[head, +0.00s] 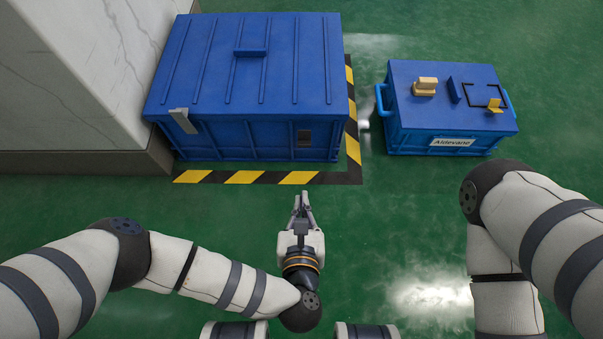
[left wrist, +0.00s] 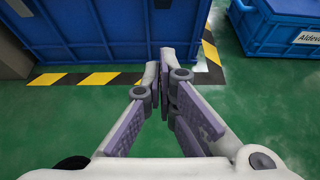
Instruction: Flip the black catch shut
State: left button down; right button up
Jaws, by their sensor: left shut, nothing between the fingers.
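A large blue bin (head: 245,95) with a ribbed lid stands on the floor at the upper middle. A small black catch (head: 304,137) is on the right part of its front wall; whether it is fastened I cannot tell. A pale grey catch (head: 183,121) sticks out at the left front edge of the lid. My right gripper is out of view.
A smaller blue box (head: 440,125) with a label, side handles and yellow and dark parts on top stands to the right. Yellow-black tape (head: 245,178) edges the large bin. A pale wall block (head: 75,75) stands left. The green floor in front is clear.

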aim_at(304, 133)
pick_arm(q)
jog(key=w+b, duration=0.2)
jog(key=w, duration=0.8)
jog(key=shift+w+f+b, duration=0.35)
jog(key=shift+f+b, duration=0.05)
jog(key=shift+f, duration=0.05)
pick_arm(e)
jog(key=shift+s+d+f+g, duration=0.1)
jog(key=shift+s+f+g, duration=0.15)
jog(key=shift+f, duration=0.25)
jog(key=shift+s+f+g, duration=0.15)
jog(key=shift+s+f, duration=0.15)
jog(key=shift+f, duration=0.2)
